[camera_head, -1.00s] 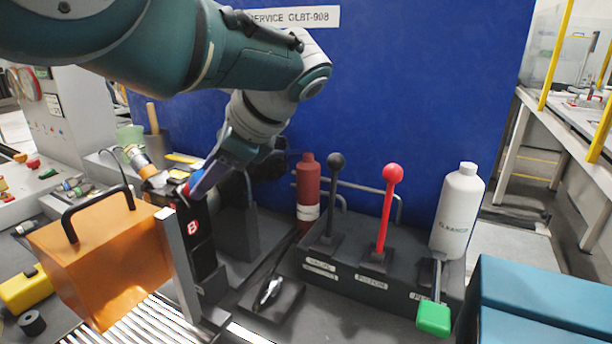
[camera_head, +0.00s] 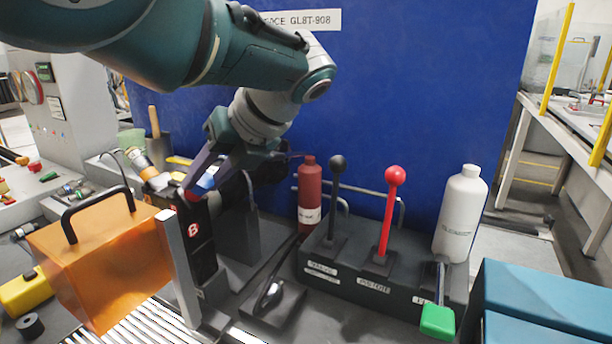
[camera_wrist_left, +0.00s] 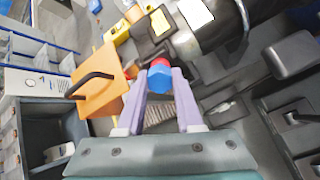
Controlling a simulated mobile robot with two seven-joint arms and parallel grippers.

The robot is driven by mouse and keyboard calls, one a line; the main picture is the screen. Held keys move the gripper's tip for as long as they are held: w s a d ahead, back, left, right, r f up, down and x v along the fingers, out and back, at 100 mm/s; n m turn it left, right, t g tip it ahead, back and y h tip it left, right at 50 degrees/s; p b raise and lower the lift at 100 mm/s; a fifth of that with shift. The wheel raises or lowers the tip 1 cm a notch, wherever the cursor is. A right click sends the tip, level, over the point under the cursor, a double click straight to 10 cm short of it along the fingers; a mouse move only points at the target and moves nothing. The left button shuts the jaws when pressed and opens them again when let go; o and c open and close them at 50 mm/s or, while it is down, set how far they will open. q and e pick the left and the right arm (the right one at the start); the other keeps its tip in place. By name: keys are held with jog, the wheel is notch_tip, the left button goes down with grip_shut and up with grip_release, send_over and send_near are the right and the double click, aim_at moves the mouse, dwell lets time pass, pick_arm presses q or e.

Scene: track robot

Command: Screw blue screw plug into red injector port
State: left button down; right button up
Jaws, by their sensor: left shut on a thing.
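The blue screw plug (camera_head: 207,178) is between the fingertips of my left gripper (camera_head: 203,178), at the top of a black block marked B. In the left wrist view the blue plug (camera_wrist_left: 160,80) is a hexagonal head between the two pale purple fingers of my left gripper (camera_wrist_left: 160,76), which is shut on it. The red injector port (camera_head: 192,194) shows just below the plug, and as a red rim (camera_wrist_left: 159,62) behind it in the wrist view. The plug looks to be against the port; thread depth is hidden. My right gripper is in neither view.
An orange box (camera_head: 100,255) with a black handle stands left of the black block (camera_head: 203,250). A lever console with a red-knobbed lever (camera_head: 388,215), a red bottle (camera_head: 310,185) and a white bottle (camera_head: 460,215) are to the right. A blue panel (camera_head: 420,100) rises behind.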

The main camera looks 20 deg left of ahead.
pick_arm(q)
jog(key=m, duration=0.4)
jog(key=w+m, duration=0.1)
jog(key=m, duration=0.1)
jog(key=shift+a+r, duration=0.4)
jog(key=c, duration=0.7)
grip_release()
jog(key=shift+a, duration=0.1)
jog(key=shift+o, duration=1.3)
jog(key=shift+s, duration=0.15)
jog(key=shift+f, duration=0.15)
jog(key=shift+c, duration=1.2)
jog(key=shift+d, duration=0.2)
